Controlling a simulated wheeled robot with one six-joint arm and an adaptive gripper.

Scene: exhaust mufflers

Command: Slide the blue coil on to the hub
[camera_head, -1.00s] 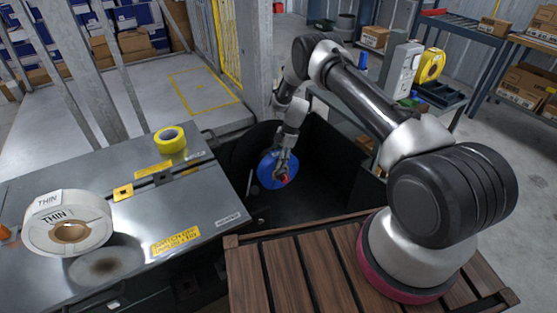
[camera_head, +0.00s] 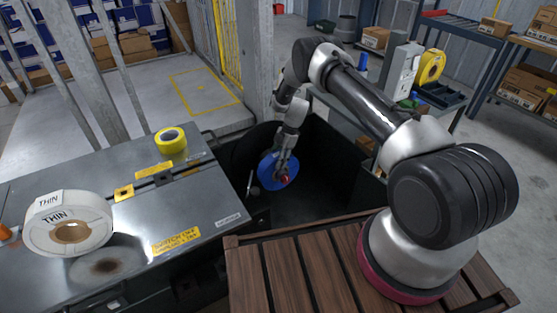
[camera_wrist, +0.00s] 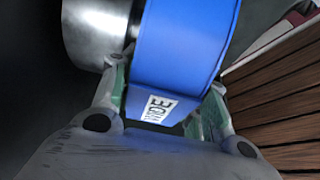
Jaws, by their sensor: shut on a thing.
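The blue coil (camera_head: 267,170) is held in my gripper (camera_head: 285,171), inside the dark recess beside the steel bench. In the wrist view the coil (camera_wrist: 185,45) sits between the two fingers of my gripper (camera_wrist: 163,100), with a WIDE label facing the camera. A shiny metal cylinder (camera_wrist: 93,30), apparently part of the hub, lies just left of the coil in that view. A small pale metal end (camera_head: 253,184) shows left of the coil in the head view. Whether the coil touches or surrounds the hub, I cannot tell; its bore is hidden.
A slatted wooden deck (camera_head: 320,275) is in front. Dark walls enclose the recess.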

